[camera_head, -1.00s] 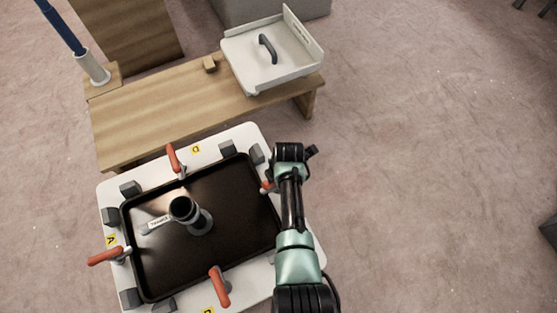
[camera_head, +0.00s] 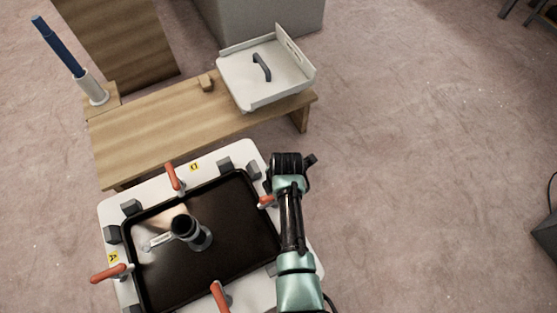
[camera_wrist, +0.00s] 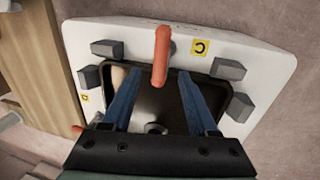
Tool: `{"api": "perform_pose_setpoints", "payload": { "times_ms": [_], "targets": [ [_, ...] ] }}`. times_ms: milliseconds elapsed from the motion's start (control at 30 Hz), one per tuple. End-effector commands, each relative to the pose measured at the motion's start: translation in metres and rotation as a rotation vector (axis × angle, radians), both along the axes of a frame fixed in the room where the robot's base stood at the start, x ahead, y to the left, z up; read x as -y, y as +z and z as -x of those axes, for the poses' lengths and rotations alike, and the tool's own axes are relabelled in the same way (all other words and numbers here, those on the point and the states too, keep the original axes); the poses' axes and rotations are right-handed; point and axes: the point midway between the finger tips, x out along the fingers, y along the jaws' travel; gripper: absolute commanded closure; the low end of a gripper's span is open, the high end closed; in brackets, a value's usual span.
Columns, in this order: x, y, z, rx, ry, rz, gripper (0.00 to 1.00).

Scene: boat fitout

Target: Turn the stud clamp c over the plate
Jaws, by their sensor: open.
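Stud clamp c has a red handle (camera_wrist: 161,55) beside a yellow C label (camera_wrist: 200,47) in the wrist view. The handle runs from the white frame's outer side to the edge of the dark plate (camera_wrist: 205,110). In the head view the handle (camera_head: 267,201) shows at the plate's right side, partly hidden by my arm. My gripper (camera_wrist: 159,72) is open, with its blue fingers on either side of the handle's lower end in the picture. No contact is visible. The dark plate (camera_head: 215,262) lies in the white frame (camera_head: 130,196). My wrist hides the fingers in the head view.
Other red-handled clamps stand on the left (camera_head: 108,274), far (camera_head: 174,177) and near (camera_head: 219,297) sides. Grey blocks surround the plate, and a dark cylinder (camera_head: 185,226) stands on it. A wooden bench (camera_head: 150,138) with a white tray (camera_head: 283,92) is behind.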

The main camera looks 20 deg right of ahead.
Motion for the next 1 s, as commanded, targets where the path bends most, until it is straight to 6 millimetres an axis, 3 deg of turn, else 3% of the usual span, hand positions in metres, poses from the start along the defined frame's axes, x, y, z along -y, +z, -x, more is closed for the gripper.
{"api": "perform_pose_setpoints", "payload": {
  "times_ms": [33,100,333,1000],
  "targets": [
    [0.000,0.019,0.002,0.002,0.000,0.001,0.41],
    [0.000,0.033,0.006,0.002,0.000,0.001,0.41],
    [0.001,0.065,0.012,0.002,0.000,0.000,0.41],
    [0.001,0.072,0.014,0.001,0.000,0.000,0.41]
  ]
}}
